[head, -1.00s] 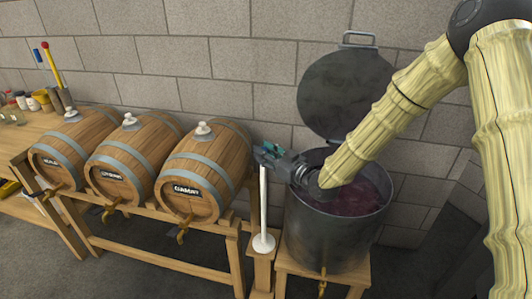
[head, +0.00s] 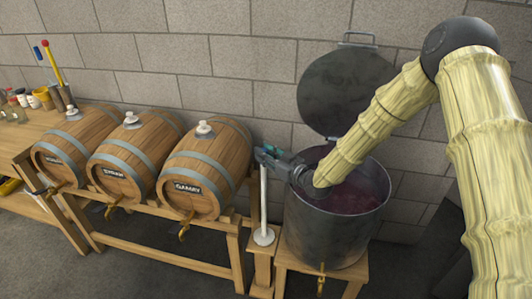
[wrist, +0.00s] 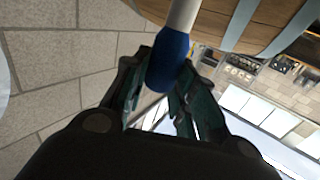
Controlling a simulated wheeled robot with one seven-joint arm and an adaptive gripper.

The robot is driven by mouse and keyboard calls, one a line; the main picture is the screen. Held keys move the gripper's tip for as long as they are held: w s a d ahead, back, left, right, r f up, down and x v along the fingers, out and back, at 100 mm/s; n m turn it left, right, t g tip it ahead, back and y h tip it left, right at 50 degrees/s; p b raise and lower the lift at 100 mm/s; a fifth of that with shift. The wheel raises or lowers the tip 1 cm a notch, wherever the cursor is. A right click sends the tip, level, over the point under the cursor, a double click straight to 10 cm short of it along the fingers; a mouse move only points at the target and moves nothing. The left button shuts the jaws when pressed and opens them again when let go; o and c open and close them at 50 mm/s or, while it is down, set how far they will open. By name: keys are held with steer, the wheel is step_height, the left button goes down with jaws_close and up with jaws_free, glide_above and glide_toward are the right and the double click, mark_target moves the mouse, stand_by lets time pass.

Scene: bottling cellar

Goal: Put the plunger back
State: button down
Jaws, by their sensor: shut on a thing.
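The plunger (head: 263,205) is a white rod with a round white foot (head: 264,237), upright between the right-hand barrel and the steel vat. Its foot is at the top of a narrow wooden stand (head: 261,266); I cannot tell whether it rests on it or hangs just above. My gripper (head: 270,157) is shut on the plunger's upper end, left of the vat's rim. In the wrist view, my gripper's fingers (wrist: 160,90) close around the plunger's blue end (wrist: 168,60), with the white shaft (wrist: 183,15) beyond. The fingers partly hide the upper end in the head view.
The open vat (head: 325,235) holds dark red liquid (head: 352,196); its round lid (head: 345,88) stands raised behind. Several barrels, including the right-hand one (head: 205,165), lie on a wooden rack (head: 165,262). A workbench (head: 15,140) with jars is at far left. Bare floor lies in front.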

steer(key=shift+f, duration=0.1)
steer(key=c, duration=1.1)
jaws_free()
steer(key=shift+c, duration=0.2)
steer(key=b+v, duration=0.2)
steer(key=v, duration=1)
